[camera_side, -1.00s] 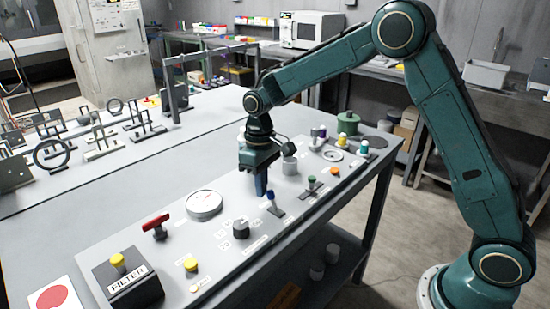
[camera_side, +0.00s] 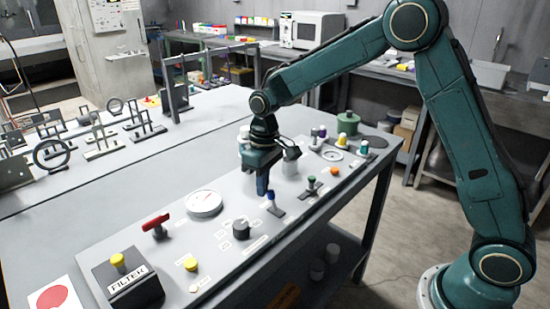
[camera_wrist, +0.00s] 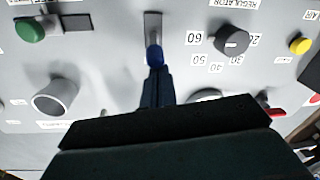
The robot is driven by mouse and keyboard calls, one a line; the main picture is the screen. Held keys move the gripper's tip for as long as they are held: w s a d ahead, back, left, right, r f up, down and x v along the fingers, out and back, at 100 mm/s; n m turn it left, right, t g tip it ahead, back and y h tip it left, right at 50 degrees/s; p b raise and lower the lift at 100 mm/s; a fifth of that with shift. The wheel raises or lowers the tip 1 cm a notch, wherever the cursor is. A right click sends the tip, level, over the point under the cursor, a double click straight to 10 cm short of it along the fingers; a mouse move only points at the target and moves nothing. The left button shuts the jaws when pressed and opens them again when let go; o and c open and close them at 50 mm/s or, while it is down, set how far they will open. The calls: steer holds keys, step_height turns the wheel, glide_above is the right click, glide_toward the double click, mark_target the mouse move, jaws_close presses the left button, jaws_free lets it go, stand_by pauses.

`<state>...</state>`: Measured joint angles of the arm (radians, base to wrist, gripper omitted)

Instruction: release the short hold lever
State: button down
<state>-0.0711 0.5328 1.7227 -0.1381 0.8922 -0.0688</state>
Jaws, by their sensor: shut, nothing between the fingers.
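A short lever with a blue knob (camera_side: 270,197) stands on the grey control panel at a dark slot plate. In the wrist view the blue lever (camera_wrist: 154,53) is straight ahead of the fingertips, with its slot plate (camera_wrist: 153,22) beyond it. My gripper (camera_side: 263,191) is shut and empty, pointing down close beside the blue lever; I cannot tell whether it touches. A similar lever with a green knob (camera_side: 311,180) stands to the right, also in the wrist view (camera_wrist: 30,28). No readable label shows which one is the hold lever.
Near the levers are a black regulator knob (camera_side: 241,229), a grey cup (camera_side: 291,165), a round gauge (camera_side: 204,203) and a yellow button (camera_side: 190,264). A red handle (camera_side: 155,224) and a filter box (camera_side: 127,282) stand farther left. The table behind the panel is partly clear.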

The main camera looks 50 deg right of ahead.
mark_target(268, 192)
steer(key=shift+s+r, duration=0.1)
steer(key=shift+s, duration=0.05)
steer(key=shift+s+r+t, duration=0.25)
steer(key=shift+s+t, duration=0.3)
steer(key=shift+t, duration=0.45)
steer(key=shift+s+r+t, duration=0.2)
steer(key=shift+s+t, duration=0.7)
steer(key=shift+t, duration=0.5)
steer(key=shift+w, duration=0.1)
steer(key=shift+r, duration=0.25)
steer(key=shift+r, duration=0.55)
steer(key=shift+w, duration=0.1)
